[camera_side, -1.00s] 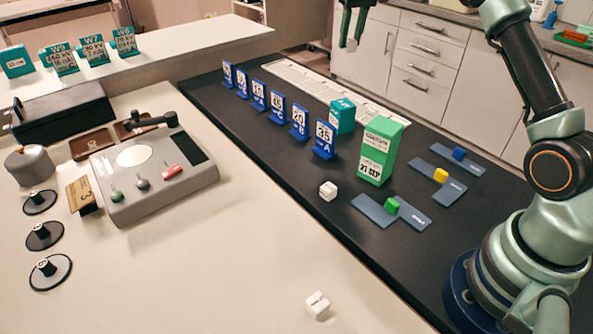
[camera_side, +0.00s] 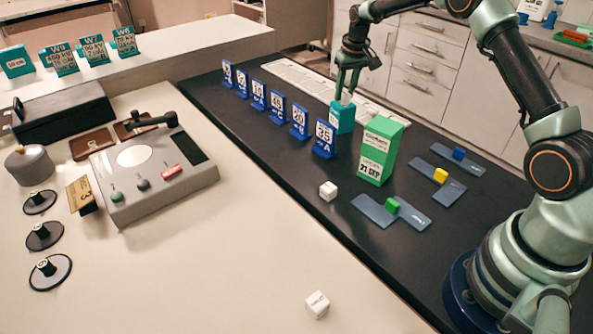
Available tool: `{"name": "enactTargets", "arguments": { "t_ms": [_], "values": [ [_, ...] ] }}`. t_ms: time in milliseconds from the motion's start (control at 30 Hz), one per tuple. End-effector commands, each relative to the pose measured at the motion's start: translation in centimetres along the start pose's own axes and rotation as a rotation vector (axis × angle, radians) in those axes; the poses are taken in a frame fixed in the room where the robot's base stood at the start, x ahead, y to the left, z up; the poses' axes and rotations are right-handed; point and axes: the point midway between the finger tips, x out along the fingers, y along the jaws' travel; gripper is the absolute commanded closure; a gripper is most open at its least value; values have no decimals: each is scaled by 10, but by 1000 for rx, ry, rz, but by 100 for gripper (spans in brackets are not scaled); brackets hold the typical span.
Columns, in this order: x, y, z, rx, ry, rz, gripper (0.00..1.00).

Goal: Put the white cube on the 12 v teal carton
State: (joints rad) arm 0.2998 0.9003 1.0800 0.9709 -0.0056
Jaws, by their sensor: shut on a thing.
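A teal carton (camera_side: 341,119) stands on the black mat behind the row of blue cards; I cannot read its label. My gripper (camera_side: 346,95) is right over the carton's top, pointing down. It is shut on a small white cube (camera_side: 346,99), mostly hidden between the fingers. The cube is at or just above the carton's top; I cannot tell whether they touch. Another white cube (camera_side: 328,191) lies on the near edge of the black mat, and one more (camera_side: 317,304) lies on the pale table at the front.
A tall green carton (camera_side: 378,150) stands right of the teal one. Blue number cards (camera_side: 299,122) stand in a row to the left. Grey-blue plates (camera_side: 378,211) with green, yellow and blue cubes lie to the right. A grey control box (camera_side: 155,175) is at the left.

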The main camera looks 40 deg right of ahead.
Motion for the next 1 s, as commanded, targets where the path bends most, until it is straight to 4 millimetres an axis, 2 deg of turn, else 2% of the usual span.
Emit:
{"name": "enactTargets", "arguments": {
  "t_ms": [367,400,433,467,800,1000],
  "values": [
    [4,0,1,0,-1,0,100],
    [3,0,1,0,-1,0,49],
    [3,0,1,0,-1,0,37],
    [3,0,1,0,-1,0,34],
    [1,0,0,0,1,0,34],
    [-24,0,-1,0,4,0,34]
  ]
}}
